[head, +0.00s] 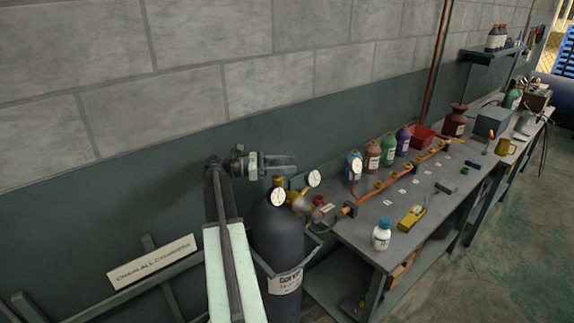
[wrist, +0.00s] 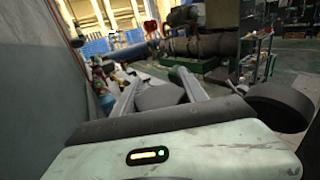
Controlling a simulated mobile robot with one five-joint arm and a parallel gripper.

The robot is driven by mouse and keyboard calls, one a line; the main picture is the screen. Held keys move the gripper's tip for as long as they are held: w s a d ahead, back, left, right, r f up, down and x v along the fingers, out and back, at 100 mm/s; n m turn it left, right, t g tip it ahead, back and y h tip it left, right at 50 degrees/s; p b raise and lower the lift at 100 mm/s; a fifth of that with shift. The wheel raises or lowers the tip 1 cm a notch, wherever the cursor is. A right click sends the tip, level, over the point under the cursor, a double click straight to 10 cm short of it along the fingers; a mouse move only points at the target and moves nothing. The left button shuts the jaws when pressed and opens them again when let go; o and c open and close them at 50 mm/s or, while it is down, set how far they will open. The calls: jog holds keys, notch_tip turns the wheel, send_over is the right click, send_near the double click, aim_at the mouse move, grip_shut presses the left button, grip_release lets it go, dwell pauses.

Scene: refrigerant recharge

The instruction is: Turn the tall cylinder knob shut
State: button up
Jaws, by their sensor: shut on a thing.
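The tall dark cylinder (head: 280,235) stands upright against the wall in the head view. A brass valve stem and two round white gauges (head: 278,197) are at its top. My gripper (head: 284,164) reaches in from the left, level, just above the valve. In the wrist view, my gripper's two fingers (wrist: 160,90) are shut on a dark grey rounded piece (wrist: 158,98), which looks like the cylinder's knob. In the head view the knob is mostly hidden by the fingers. I cannot tell how far it is turned.
A workbench (head: 385,210) runs along the wall to the right, with several bottles, an orange pipe manifold (head: 395,172) and a yellow tool (head: 411,217). A rack rail with a sign (head: 151,261) is at lower left. The green floor at right (head: 520,220) is clear.

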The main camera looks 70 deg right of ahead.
jog(key=o, duration=1.4)
jog(key=shift+r, duration=0.15)
notch_tip(320, 180, up, 4)
jog(key=r+p, duration=0.1)
jog(key=p, duration=0.4)
jog(key=s+a, duration=0.1)
jog(key=a, duration=0.4)
jog(key=s+a, duration=0.2)
jog(key=a, duration=0.3)
jog(key=s+a, duration=0.2)
jog(key=a, duration=0.3)
jog(key=shift+s+f, duration=0.1)
jog(key=shift+f, duration=0.05)
